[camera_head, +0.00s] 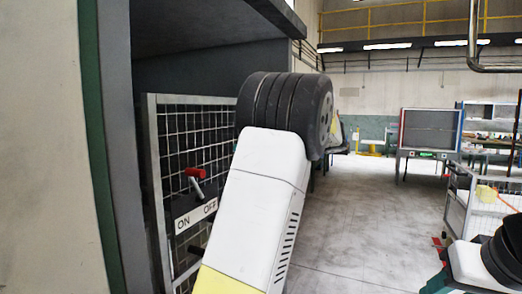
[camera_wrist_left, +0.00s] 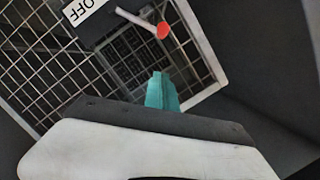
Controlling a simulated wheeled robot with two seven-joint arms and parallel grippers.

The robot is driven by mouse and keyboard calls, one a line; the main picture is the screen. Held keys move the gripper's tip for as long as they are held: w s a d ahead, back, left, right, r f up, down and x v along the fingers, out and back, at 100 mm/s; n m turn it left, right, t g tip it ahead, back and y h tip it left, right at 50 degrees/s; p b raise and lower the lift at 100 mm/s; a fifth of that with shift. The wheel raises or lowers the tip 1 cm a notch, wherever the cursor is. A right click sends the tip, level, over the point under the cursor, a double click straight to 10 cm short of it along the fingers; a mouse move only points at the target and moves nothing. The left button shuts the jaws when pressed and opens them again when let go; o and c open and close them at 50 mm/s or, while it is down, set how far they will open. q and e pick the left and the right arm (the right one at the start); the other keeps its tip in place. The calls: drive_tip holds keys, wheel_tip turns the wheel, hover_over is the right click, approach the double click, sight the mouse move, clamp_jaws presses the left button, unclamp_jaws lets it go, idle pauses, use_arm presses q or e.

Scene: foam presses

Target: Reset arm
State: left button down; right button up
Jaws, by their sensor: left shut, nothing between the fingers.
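My left arm rises through the middle of the head view, and its dark ribbed joint hides the left gripper there. In the left wrist view the left gripper's teal fingers (camera_wrist_left: 162,90) are together and empty. A lever with a red knob (camera_head: 195,173) stands on a panel marked ON and OFF (camera_head: 196,215), left of my arm. In the left wrist view the red knob (camera_wrist_left: 163,30) is beyond the fingertips and apart from them, near the OFF label (camera_wrist_left: 82,10). My right gripper is not in view.
A wire mesh guard (camera_head: 150,200) in a grey frame stands close on the left, under a dark overhang. The floor (camera_head: 370,220) right of my arm is clear. A mesh cart (camera_head: 458,195) stands at the right, and a grey panelled unit (camera_head: 430,130) farther back.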

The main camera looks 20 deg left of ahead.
use_arm(q)
drive_tip(key=s+f+m+t+h, duration=0.2)
drive_tip(key=s+f+m+h, duration=0.4)
drive_tip(key=s+f+h, duration=0.6)
drive_tip(key=s+d+f+m+t+h, duration=0.2)
drive_tip(key=s+d, duration=0.3)
drive_tip(key=d, duration=0.3)
drive_tip(key=s+d+f+m+t+h, duration=0.2)
drive_tip(key=s+d, duration=0.4)
drive_tip(key=d, duration=0.3)
drive_tip(key=shift+s+d+f+t+h, duration=0.2)
drive_tip(key=shift+f+t+h, duration=0.5)
drive_tip(key=shift+h, duration=0.5)
